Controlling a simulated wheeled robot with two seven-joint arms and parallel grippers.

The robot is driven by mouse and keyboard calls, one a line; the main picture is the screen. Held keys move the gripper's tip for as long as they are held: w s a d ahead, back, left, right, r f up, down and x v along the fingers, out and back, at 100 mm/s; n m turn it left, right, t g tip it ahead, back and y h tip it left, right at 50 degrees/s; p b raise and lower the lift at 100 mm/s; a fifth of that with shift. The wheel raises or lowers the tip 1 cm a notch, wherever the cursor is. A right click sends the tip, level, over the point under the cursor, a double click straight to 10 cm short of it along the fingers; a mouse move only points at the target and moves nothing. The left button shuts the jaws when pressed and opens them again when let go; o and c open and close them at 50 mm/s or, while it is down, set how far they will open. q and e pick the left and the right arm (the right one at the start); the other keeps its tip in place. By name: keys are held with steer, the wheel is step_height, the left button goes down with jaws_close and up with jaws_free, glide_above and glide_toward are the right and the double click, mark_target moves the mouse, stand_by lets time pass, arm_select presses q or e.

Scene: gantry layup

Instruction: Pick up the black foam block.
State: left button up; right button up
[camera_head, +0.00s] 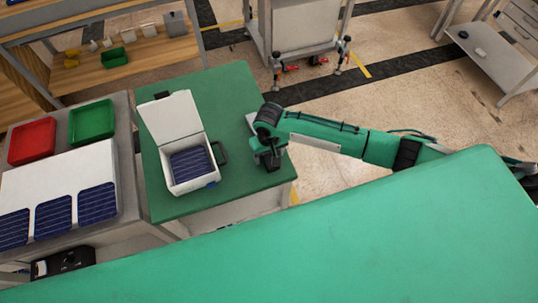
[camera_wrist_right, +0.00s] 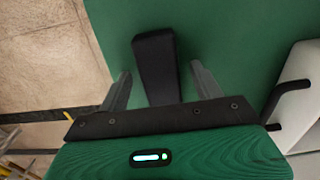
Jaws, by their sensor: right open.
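The black foam block (camera_wrist_right: 155,65) lies on the green table top in the right wrist view. My right gripper (camera_wrist_right: 160,72) is open, with one finger on each side of the block and a gap to each. The block's near end reaches toward the dark gripper body. In the head view my right gripper (camera_head: 270,158) is over the right part of the green-topped table (camera_head: 235,95), just right of the open white case. The block cannot be made out clearly there behind my gripper. My left gripper is not in view.
The open white case (camera_head: 177,122) holds dark blue solar cells (camera_head: 190,163); its black handle (camera_wrist_right: 290,92) is close to my gripper. Red (camera_head: 32,142) and green (camera_head: 92,120) trays stand on the left bench. The table top behind the case is clear.

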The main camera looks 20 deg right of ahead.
steer(key=shift+f, duration=0.25)
steer(key=c, duration=1)
steer(key=shift+r, duration=0.1)
steer(key=shift+c, duration=0.2)
